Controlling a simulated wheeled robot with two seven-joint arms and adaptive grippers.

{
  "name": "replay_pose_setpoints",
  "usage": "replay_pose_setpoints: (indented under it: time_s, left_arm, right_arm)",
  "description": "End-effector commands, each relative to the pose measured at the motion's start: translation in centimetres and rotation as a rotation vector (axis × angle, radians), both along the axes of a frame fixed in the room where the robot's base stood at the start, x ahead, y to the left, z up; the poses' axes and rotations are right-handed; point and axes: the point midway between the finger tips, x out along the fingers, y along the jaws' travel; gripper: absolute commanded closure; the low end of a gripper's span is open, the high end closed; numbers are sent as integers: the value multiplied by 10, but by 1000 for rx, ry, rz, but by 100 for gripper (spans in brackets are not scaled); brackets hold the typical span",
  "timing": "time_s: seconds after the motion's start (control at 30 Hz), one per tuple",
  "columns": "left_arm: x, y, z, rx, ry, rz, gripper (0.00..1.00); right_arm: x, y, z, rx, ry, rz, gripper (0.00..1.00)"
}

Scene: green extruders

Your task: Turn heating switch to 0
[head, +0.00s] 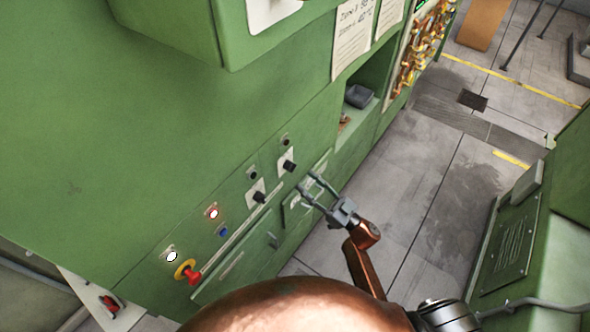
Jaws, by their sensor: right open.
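A black rotary switch (289,166) on a white plate sits on the green machine front. A second black rotary switch (258,197) on a white plate sits below and left of it. I cannot read their labels, so I cannot tell which one is the heating switch, nor their exact settings. Another red and black switch (110,303) is at the lower left. My right gripper (311,184) is open and empty, to the right of the upper black switch and apart from it, in front of the panel's lower section. My left gripper is not in view.
The green panel also holds a red emergency button (191,274) on a yellow ring, a white lamp (171,256), a red-rimmed lamp (212,213) and a blue button (223,232). A green cabinet (512,240) stands at the right. Grey floor (420,190) lies clear between.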

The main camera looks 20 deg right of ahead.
Motion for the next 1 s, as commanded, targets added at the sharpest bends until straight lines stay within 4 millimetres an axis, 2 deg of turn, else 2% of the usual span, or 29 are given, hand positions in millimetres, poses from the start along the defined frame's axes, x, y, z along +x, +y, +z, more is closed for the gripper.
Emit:
replay_pose_setpoints:
  time_s: [0.2, 0.4, 0.77, 1.0]
  left_arm:
    - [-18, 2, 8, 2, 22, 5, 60]
    - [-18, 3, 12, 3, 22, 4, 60]
    - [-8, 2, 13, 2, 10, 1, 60]
    - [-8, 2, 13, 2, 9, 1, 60]
  right_arm:
    - [27, 21, 16, 3, 0, -1, 59]
    - [43, 33, 22, 2, 2, -2, 59]
    - [47, 35, 23, 1, 3, -3, 59]
    - [46, 35, 23, 1, 3, -3, 76]
